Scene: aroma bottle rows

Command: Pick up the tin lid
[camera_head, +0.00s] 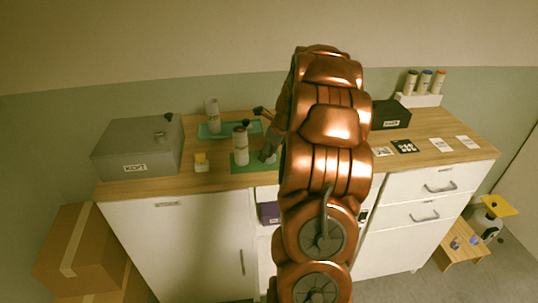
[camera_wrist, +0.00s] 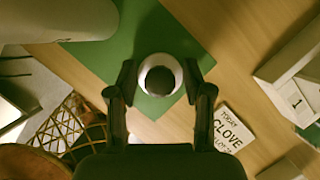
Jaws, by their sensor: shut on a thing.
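In the wrist view a small round pale thing with a dark centre (camera_wrist: 160,75), which looks like the tin lid, sits between the two fingertips of my gripper (camera_wrist: 160,82). The fingers are shut on it from both sides. Below it lies a corner of the green mat (camera_wrist: 190,48). I cannot tell whether it is raised clear of the mat. My copper arm hides much of the middle, and the held thing cannot be made out there.
A grey box (camera_head: 115,150) stands at the left. A teal tray (camera_head: 226,133) with a pale bottle (camera_head: 212,116) is behind. In the wrist view a clove card (camera_wrist: 232,130) and a white calendar-like block (camera_wrist: 293,83) are at the right, with bare wood between.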

